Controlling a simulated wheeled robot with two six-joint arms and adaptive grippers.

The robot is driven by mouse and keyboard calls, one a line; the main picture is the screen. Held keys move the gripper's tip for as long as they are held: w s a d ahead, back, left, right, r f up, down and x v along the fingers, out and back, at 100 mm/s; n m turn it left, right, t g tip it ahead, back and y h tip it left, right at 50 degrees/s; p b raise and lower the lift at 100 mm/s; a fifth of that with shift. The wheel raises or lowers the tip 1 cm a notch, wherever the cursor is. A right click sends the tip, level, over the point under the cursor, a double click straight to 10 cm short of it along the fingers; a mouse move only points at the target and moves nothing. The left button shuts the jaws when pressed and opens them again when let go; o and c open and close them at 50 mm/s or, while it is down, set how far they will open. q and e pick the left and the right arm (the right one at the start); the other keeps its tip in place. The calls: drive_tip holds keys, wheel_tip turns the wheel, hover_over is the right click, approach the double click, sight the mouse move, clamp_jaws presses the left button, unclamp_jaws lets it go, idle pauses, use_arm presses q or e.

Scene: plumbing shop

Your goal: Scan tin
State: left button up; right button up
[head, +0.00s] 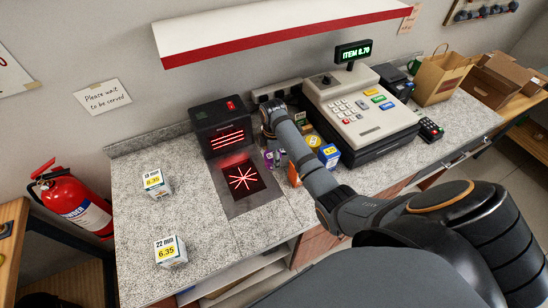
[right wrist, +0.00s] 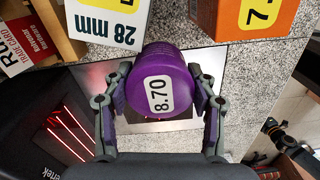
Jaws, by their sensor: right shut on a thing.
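My right gripper (head: 275,159) is shut on a purple tin (head: 269,154), just right of the scanner; the arm hides much of both in the head view. In the right wrist view the purple tin (right wrist: 170,65) sits between the two fingers (right wrist: 158,110), its white 8.70 label facing the camera. The scanner has an upright black housing (head: 207,126) with red lines and a glass plate (head: 236,172) in the counter with a red star pattern. The register display (head: 353,52) reads "ITEM 8.70".
Two small priced boxes stand on the counter's left, one farther back (head: 154,181) and one nearer (head: 170,251). The cash register (head: 362,105) and several priced goods, including an orange box (right wrist: 255,18), stand right of the scanner. The counter's left part (head: 130,215) is mostly free.

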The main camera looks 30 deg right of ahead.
drive_tip(key=shift+a+r, duration=0.1)
drive_tip(key=shift+a, duration=0.05)
drive_tip(key=shift+s+d, duration=0.1)
drive_tip(key=shift+d, duration=0.2)
drive_tip(key=s+r, duration=0.1)
drive_tip(key=s+d+r, duration=0.1)
drive_tip(key=r, duration=0.1)
drive_tip(key=s+r, duration=0.1)
drive_tip(key=r, duration=0.1)
drive_tip(key=shift+d, duration=0.25)
drive_tip(key=shift+f, duration=0.15)
